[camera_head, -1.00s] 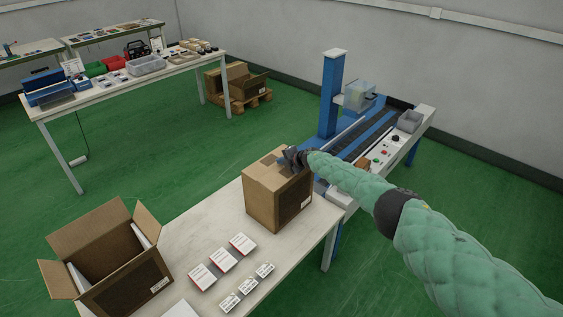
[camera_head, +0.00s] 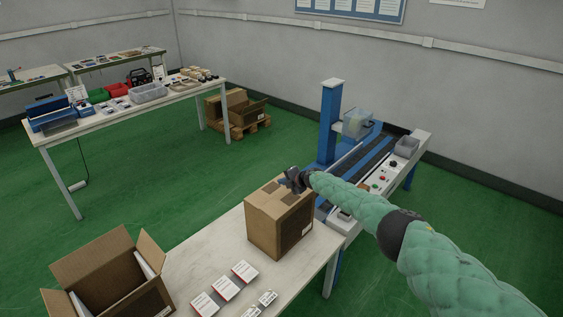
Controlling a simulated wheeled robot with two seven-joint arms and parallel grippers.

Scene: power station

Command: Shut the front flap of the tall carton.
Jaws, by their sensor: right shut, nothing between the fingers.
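The tall brown carton (camera_head: 264,226) stands upright on the white table near its right end. Its top looks covered, with flaps lying about level and darker patches on them. I cannot tell whether the front flap lies fully flat. My right gripper (camera_head: 286,184) is shut and empty, at the far right part of the carton's top. I cannot tell whether it touches the cardboard. My left gripper is not in view.
An open carton (camera_head: 128,285) with spread flaps stands at the table's left. Several small white boxes (camera_head: 225,288) lie in front of the tall carton. A blue conveyor machine (camera_head: 331,125) stands behind, at the right.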

